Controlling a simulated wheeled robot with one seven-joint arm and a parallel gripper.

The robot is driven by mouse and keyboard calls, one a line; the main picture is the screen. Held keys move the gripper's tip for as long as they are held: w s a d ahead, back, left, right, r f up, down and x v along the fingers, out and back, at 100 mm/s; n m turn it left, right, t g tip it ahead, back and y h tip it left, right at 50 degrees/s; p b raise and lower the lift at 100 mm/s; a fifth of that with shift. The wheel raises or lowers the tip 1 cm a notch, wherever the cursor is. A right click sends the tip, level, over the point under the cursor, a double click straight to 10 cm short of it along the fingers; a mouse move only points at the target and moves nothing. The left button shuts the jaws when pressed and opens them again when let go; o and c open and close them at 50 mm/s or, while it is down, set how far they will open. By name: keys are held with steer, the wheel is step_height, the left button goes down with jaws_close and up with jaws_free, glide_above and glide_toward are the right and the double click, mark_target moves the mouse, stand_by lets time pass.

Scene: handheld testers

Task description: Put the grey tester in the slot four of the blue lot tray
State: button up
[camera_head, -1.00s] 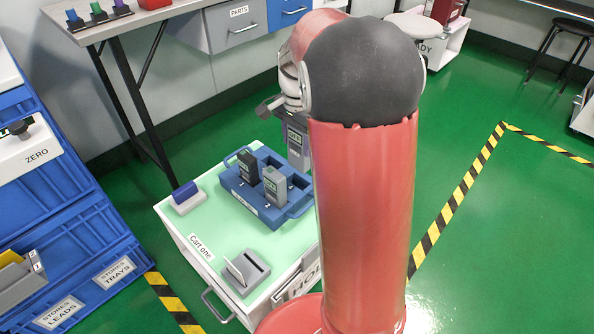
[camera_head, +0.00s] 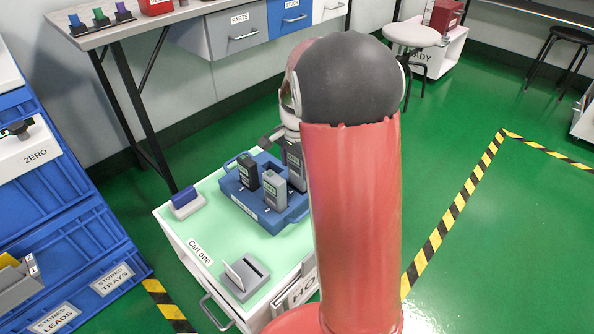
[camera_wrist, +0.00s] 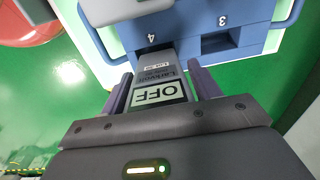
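In the head view the tester (camera_head: 296,168) stands upright at the right part of the tray (camera_head: 240,197), partly hidden by my arm. My gripper's fingers are not clear in that view.
A dark tester (camera_head: 247,171) and a lighter grey tester (camera_head: 273,190) stand in the tray. The tray is on the green-topped cart (camera_head: 215,235). A blue block on a white base (camera_head: 186,202) and a grey holder (camera_head: 245,278) sit nearby on the cart.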

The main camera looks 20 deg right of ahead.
steer(key=shift+o, duration=0.9)
steer(key=f, duration=0.1)
steer(key=s+f, duration=0.1)
steer(key=shift+a+f+g, duration=0.2)
steer(key=shift+f+g, duration=0.1)
steer(key=shift+w+a, duration=0.1)
steer(key=shift+r, duration=0.15)
steer(key=r+p, duration=0.1)
steer(key=r, duration=0.6)
steer(key=d+r+p, duration=0.1)
steer(key=r, duration=0.2)
steer(key=shift+w+r+p, duration=0.3)
steer(key=shift+r, duration=0.05)
steer(key=shift+s+a+r, duration=0.15)
steer(key=shift+r, duration=0.65)
steer(key=s+a+r+n+t+p, duration=0.2)
steer(key=s+a+r+n, duration=0.1)
steer(key=s, duration=0.4)
steer(key=s+a+r+n+t+p, duration=0.1)
steer(key=s+a+r+n+p, duration=0.1)
steer(key=s+n, duration=0.4)
steer(key=s+a+r+n+t+p, duration=0.2)
steer(key=s+a+r+n, duration=0.2)
steer(key=s, duration=0.5)
step_height(320, 180, up, 2)
steer(key=shift+a+r+n+t, duration=0.2)
steer(key=shift+a+n+t, duration=0.1)
steer(key=shift+a, duration=0.25)
